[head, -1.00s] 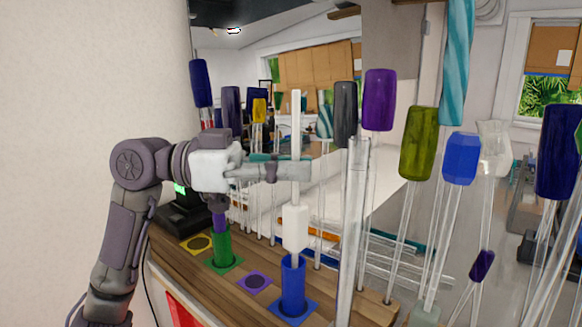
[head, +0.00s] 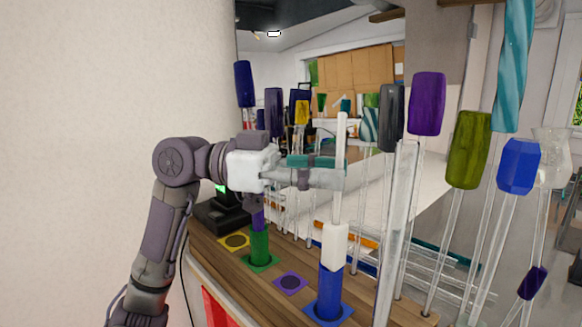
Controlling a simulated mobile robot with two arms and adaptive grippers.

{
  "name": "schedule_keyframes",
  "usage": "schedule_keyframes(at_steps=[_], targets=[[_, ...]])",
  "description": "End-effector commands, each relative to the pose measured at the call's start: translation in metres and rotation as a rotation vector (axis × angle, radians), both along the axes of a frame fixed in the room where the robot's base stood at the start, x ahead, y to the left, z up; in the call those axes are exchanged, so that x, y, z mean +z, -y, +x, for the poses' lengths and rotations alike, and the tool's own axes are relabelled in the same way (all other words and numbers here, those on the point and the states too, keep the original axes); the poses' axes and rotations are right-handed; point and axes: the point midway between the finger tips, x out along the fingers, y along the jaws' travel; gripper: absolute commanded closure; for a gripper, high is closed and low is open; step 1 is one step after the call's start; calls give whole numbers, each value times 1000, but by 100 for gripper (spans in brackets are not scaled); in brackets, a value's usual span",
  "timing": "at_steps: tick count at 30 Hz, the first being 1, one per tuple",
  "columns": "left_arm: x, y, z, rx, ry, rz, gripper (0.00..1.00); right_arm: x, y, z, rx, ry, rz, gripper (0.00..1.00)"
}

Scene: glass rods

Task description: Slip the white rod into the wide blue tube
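The white rod (head: 334,245) stands upright, a slim shaft with a thicker white block low down. Its lower part is inside the wide blue tube (head: 329,297), and the block meets the tube's mouth. The tube stands on a blue square on the wooden shelf. My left gripper (head: 333,177) is around the upper shaft, above the block. Its fingers look parted, one behind the rod and one in front, so it appears open. The rod's lower end is hidden in the tube. My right gripper is out of view.
A green tube (head: 259,246) holding a purple rod stands left of the blue tube. Flat yellow (head: 235,241) and purple (head: 290,282) squares lie on the shelf (head: 265,289). Tall clear glass rods (head: 395,235) stand close to the right. A mirror is behind.

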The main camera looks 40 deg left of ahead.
Motion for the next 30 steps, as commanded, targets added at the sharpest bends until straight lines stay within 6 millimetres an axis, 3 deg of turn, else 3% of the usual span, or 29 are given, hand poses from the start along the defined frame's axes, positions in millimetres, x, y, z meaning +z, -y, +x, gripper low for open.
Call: schedule_keyframes(at_steps=[9, 15, 30], targets=[[0, -59, -31, 3, 0, -4, 61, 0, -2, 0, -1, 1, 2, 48], [0, -86, -46, 1, 1, -2, 61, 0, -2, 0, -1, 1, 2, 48], [0, -95, -51, 1, 1, 0, 61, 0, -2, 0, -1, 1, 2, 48]])
